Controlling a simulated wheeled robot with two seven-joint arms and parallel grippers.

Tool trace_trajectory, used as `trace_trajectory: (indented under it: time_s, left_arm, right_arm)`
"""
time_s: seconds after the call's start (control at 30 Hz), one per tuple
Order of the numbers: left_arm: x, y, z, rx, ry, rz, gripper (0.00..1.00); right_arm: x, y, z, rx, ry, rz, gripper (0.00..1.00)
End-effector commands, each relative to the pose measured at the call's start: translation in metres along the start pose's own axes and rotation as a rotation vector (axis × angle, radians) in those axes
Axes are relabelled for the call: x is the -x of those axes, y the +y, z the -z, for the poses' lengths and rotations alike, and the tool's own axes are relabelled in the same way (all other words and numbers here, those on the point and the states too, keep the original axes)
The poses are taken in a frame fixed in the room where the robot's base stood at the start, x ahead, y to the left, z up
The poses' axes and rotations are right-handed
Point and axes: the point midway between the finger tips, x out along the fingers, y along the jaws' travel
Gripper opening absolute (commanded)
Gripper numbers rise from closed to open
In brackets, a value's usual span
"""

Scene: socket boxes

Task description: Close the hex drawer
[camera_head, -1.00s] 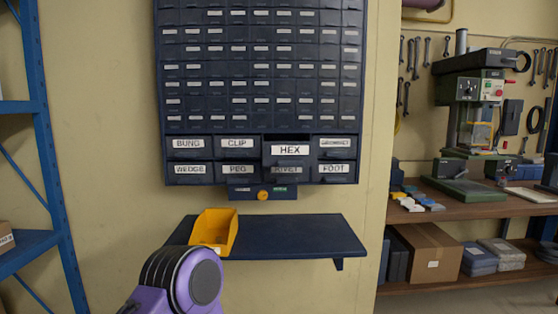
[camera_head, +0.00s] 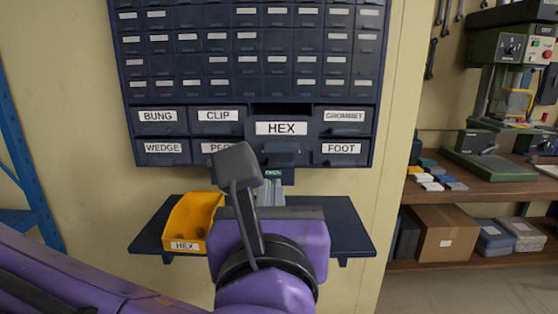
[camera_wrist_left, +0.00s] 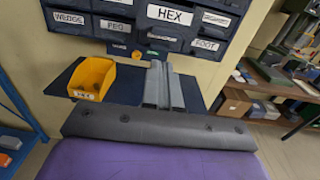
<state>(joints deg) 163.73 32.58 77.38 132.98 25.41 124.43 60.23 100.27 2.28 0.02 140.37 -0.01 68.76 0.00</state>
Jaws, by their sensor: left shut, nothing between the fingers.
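The hex drawer (camera_head: 281,141), marked HEX, is in the dark blue cabinet's large-drawer rows. It stands out from the front, with a dark gap above it, so it is open. It also shows at the top of the left wrist view (camera_wrist_left: 170,16). My left gripper (camera_head: 268,184) is shut and empty, below the drawer and apart from it. Its grey fingers lie together in the left wrist view (camera_wrist_left: 162,84). My wrist hides part of the shelf and the drawers below HEX. My right gripper is not in view.
A yellow bin (camera_head: 190,222), labelled HEX and holding small dark pieces, sits on the dark blue shelf (camera_head: 345,225) left of my gripper. Closed drawers such as CLIP (camera_head: 218,119) and GROMMET (camera_head: 345,119) flank the hex drawer. A workbench (camera_head: 490,181) stands at right.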

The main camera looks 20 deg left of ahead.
Motion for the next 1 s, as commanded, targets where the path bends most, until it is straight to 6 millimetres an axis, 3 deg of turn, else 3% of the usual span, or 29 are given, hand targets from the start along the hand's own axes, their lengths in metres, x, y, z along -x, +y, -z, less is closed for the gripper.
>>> trace_trajectory:
  time_s: [0.6,0.8,1.0]
  left_arm:
    - [-0.119,-0.001,-0.002,-0.007,0.005,0.000,0.00]
    - [-0.137,-0.001,0.000,-0.007,0.003,0.000,0.00]
    - [-0.138,-0.001,0.001,-0.007,0.001,0.001,0.00]
  right_arm:
    - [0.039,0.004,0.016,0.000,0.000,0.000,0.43]
    - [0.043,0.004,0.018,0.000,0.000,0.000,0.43]
    - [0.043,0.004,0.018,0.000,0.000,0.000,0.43]
